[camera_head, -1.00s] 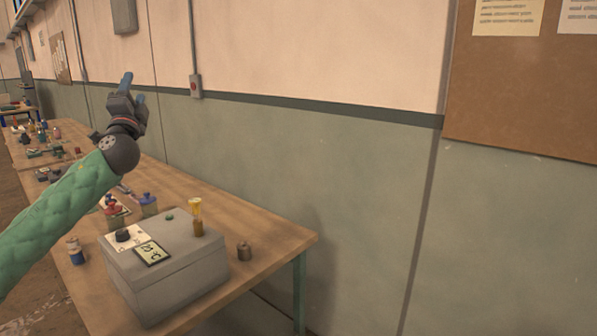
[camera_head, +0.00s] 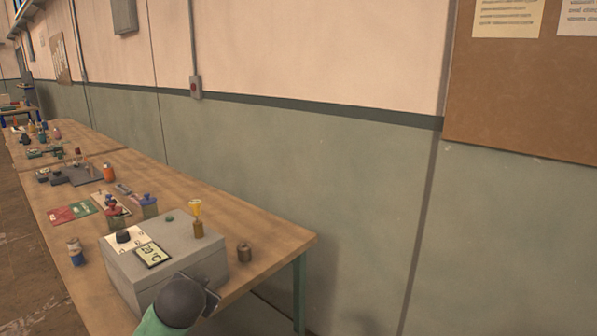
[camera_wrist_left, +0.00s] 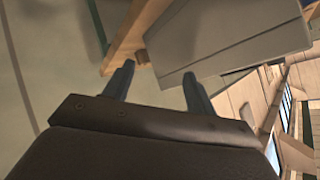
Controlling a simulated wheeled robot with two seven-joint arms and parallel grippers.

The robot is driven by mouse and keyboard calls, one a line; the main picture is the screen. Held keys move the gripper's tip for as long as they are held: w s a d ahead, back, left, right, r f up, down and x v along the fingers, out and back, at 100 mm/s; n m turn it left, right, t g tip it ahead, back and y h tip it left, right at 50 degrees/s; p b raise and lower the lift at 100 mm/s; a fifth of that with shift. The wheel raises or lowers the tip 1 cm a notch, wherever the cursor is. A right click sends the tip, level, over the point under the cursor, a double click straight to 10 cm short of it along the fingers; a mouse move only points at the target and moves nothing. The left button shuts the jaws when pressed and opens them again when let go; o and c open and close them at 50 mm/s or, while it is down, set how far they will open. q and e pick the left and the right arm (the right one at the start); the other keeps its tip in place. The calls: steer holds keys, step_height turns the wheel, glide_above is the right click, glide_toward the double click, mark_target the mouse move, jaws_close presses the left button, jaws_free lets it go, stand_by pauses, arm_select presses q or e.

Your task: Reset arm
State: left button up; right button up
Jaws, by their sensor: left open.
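My left arm shows at the bottom of the head view, with its dark round wrist in front of the grey box's near face. In the left wrist view my left gripper (camera_wrist_left: 158,82) is open, its two blue-grey fingers apart with nothing between them. The grey box (camera_head: 125,275) stands on the wooden table (camera_head: 270,235), and it also fills the upper right of the left wrist view (camera_wrist_left: 225,35). In the head view the left gripper's fingertips are hidden. My right gripper is in neither view.
The wall (camera_head: 340,200) runs along the table's back.

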arm_select(q)
steer(key=s+d+f+n+g+h, duration=0.1)
steer(key=s+d+f+g, duration=0.2)
steer(key=s+f, duration=0.6)
steer(key=s+d+f+n+g+h, duration=0.1)
steer(key=s+d+f+g, duration=0.1)
steer(key=s+f, duration=0.8)
steer(key=s+d+f+g+h, duration=0.1)
steer(key=s+d+f+g, duration=0.2)
steer(key=s+f, duration=0.7)
steer(key=s+d, duration=0.1)
steer(key=s, duration=0.7)
steer(key=shift+s+d+f+n+g+h+p, duration=0.25)
steer(key=shift+d+n+g+h+p, duration=0.05)
steer(key=shift+d+n+h+p, duration=0.1)
